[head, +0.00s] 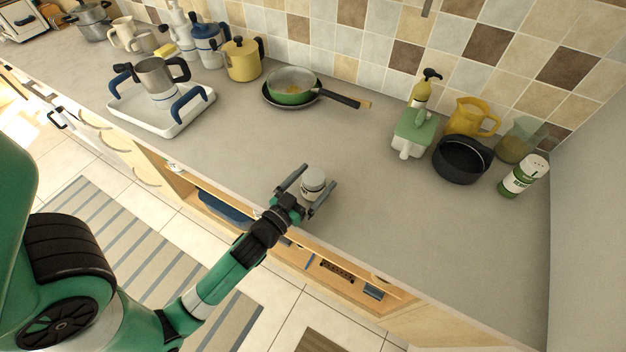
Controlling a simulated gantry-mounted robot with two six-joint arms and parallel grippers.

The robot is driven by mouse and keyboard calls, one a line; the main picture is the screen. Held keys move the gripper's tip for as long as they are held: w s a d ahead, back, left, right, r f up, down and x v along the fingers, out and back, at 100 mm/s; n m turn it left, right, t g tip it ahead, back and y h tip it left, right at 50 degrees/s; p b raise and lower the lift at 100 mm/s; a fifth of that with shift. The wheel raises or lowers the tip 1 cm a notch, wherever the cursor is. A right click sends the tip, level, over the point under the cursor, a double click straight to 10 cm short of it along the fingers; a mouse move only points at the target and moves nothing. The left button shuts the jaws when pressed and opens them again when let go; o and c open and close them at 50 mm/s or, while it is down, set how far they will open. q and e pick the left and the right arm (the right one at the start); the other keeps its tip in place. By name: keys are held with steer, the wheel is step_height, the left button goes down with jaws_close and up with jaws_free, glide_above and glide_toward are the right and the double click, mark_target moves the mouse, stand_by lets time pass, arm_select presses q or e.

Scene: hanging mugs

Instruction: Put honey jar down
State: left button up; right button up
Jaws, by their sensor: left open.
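A small white jar with a pale lid (313,184), which looks like the honey jar, stands upright near the front edge of the grey countertop (370,230). My left gripper (319,183) is open, with one finger on each side of the jar. I cannot tell whether either finger touches the jar. The lower front of the jar is partly hidden by the gripper. My right gripper is not in view.
A green pan (291,92) lies behind the jar. A black pot (461,160), a yellow pitcher (470,118) and a green-white shaker (523,176) stand at the right. A white tray (185,119) is at the left. Open drawers (225,207) lie below the counter edge.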

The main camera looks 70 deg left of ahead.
arm_select(q)
steer(key=shift+r, duration=0.2)
steer(key=shift+s+d+f, duration=0.2)
steer(key=shift+s, duration=0.1)
steer(key=b+v, duration=0.6)
steer(key=v, duration=0.5)
steer(key=shift+b, duration=0.4)
steer(key=shift+s+d+r, duration=0.1)
steer(key=shift+d, duration=0.05)
